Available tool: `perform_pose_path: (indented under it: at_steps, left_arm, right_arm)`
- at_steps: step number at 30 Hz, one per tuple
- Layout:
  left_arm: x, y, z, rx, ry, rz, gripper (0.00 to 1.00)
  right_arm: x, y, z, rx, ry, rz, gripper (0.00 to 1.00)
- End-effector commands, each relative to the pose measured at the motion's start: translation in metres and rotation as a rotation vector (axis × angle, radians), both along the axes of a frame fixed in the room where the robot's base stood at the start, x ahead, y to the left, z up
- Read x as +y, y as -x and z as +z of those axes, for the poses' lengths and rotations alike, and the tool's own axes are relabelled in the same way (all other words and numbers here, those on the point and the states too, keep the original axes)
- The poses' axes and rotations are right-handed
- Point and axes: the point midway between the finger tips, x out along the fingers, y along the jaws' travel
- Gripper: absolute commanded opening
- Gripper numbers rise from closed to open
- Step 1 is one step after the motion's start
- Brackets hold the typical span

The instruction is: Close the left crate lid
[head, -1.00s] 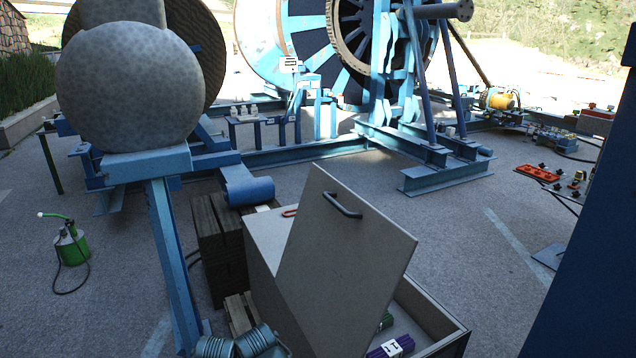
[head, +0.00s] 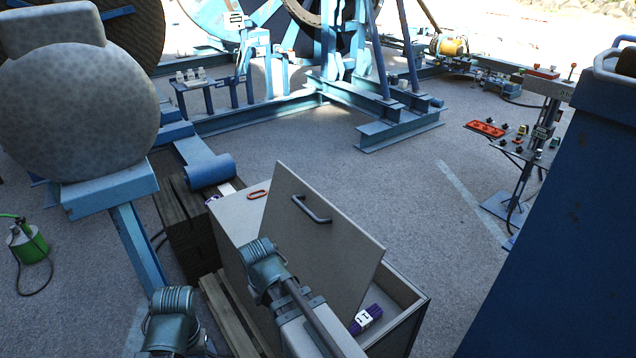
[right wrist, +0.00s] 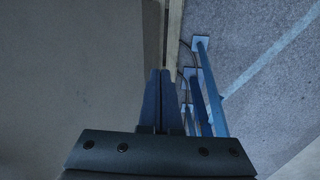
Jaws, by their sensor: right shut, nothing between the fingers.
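The grey crate lid (head: 325,245) stands open and tilted, with a dark bar handle (head: 311,210) near its upper edge. The crate (head: 415,315) is open on the right of the lid, with a purple bundle with a white label (head: 366,319) inside. In the right wrist view my right gripper (right wrist: 161,74) is shut and empty, its tips close to a pale panel edge (right wrist: 174,35). A broad grey surface fills the left there; I cannot tell whether they touch. In the head view only arm links show in front of the lid, and my left gripper is not in view.
A red loop (head: 257,194) lies on the flat grey top left of the lid. Dark wooden boxes (head: 180,225) stand left of the crate. A big blue column (head: 555,220) blocks the right. Open paving lies behind the crate.

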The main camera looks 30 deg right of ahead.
Motion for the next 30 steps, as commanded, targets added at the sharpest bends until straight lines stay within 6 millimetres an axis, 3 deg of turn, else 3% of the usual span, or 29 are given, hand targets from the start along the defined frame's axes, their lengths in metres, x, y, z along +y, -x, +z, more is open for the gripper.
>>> perform_pose_path:
  at_steps: [1,4,13,21,25,30]
  left_arm:
    - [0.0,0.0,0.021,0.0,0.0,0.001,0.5]
    - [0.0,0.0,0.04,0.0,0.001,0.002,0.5]
    - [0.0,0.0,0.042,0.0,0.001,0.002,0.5]
    - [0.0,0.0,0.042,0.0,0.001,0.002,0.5]
    - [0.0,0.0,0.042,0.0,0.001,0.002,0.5]
    - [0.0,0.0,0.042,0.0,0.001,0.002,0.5]
  right_arm:
    - [-0.009,-0.008,0.021,-0.004,0.022,-0.011,0.0]
    - [-0.032,-0.026,0.044,-0.009,0.116,-0.022,0.0]
    - [-0.081,-0.085,0.086,-0.015,0.555,0.015,0.0]
    - [-0.088,-0.14,0.154,-0.061,0.964,0.036,0.0]
    - [-0.085,-0.152,0.176,-0.082,1.075,0.035,0.0]
    - [-0.083,-0.155,0.186,-0.091,1.122,0.033,0.0]
